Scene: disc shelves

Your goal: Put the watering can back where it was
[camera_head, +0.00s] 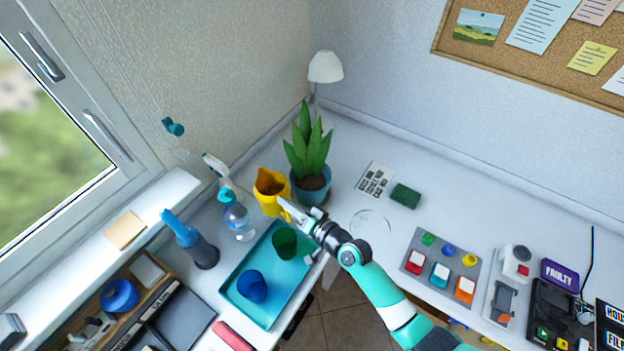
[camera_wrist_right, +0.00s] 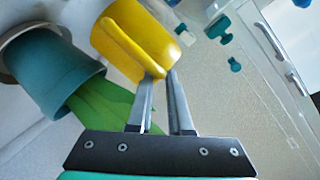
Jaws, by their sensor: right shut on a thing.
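The yellow watering can (camera_head: 270,193) is at the back corner of the desk, just left of the potted plant (camera_head: 309,165) in its blue pot. My right gripper (camera_head: 286,207) reaches it from the front right and is shut on its handle. In the right wrist view the fingertips (camera_wrist_right: 160,78) meet the end of the yellow handle of the can (camera_wrist_right: 130,38). I cannot tell whether the can's base touches the desk. A pale round outline (camera_head: 370,224) shows on the desk to the right. My left gripper is not in view.
A spray bottle (camera_head: 236,217) stands close left of the can. A teal tray (camera_head: 243,308) with a green cup (camera_head: 285,241) and a blue cup (camera_head: 252,286) lies in front. A green sponge (camera_head: 405,196), a note card (camera_head: 375,180) and a button panel (camera_head: 441,265) lie to the right.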

